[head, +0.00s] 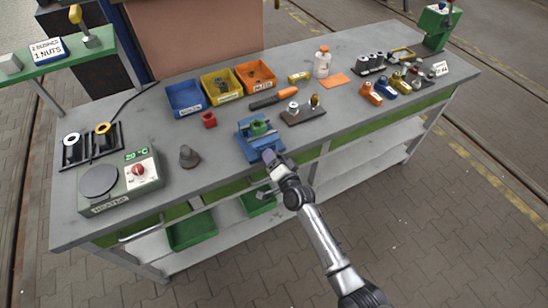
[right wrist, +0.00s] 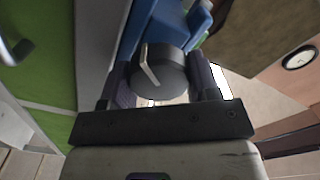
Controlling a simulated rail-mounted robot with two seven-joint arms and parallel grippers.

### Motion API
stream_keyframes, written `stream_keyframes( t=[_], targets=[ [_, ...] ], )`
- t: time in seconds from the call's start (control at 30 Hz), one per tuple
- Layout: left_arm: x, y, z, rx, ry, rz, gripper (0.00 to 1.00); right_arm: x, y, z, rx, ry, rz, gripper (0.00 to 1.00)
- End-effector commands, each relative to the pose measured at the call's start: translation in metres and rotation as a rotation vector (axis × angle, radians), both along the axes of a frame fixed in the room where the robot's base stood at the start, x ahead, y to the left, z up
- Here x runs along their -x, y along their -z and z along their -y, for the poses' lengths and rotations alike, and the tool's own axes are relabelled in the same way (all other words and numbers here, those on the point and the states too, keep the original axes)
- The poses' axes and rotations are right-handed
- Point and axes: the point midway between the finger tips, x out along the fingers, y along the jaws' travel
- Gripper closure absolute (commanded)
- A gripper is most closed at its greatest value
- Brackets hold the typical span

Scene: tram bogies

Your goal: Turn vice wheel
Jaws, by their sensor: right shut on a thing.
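The blue vice (head: 252,146) stands at the front edge of the grey bench with a green part (head: 259,128) on top. My right gripper (head: 269,157) is at the front of the vice, and it hides the vice wheel in the head view. In the right wrist view, the dark round vice wheel (right wrist: 172,76) with a pale raised bar sits between the two fingers of my right gripper (right wrist: 165,83). The gripper is shut on the wheel, and the blue vice body (right wrist: 160,22) shows behind it. My left gripper is not in view.
A heater (head: 120,182) stands at the left of the bench. Blue, yellow and orange bins (head: 256,76) line the back. A dark cone-shaped piece (head: 189,157) stands left of the vice, and a block with fittings (head: 303,113) lies right of it.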

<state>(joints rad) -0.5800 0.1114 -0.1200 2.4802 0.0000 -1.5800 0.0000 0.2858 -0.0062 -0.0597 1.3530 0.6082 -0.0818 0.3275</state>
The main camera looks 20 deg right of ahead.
Motion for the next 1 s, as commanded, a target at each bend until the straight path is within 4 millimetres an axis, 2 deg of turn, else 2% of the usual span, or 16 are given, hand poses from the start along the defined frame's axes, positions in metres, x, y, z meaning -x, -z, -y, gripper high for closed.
stream_keyframes(
  t=[0.27, 0.3, 0.57, 0.83, 1.0],
  targets=[
    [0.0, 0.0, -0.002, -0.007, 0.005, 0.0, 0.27, 0.0, 0.0, 0.0, 0.0, 0.001, -0.001, 0.68],
    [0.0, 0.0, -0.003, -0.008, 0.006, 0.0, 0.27, 0.0, 0.0, 0.0, 0.0, 0.001, -0.001, 0.43],
    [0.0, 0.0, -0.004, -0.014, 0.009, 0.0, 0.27, 0.0, 0.0, 0.0, 0.001, 0.0, 0.0, 0.19],
    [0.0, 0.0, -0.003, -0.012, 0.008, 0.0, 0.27, 0.002, 0.0, 0.0, 0.001, 0.001, -0.001, 0.19],
    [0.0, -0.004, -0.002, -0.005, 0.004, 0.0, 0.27, 0.018, 0.0, 0.002, 0.001, 0.0, -0.001, 0.19]
  ],
)
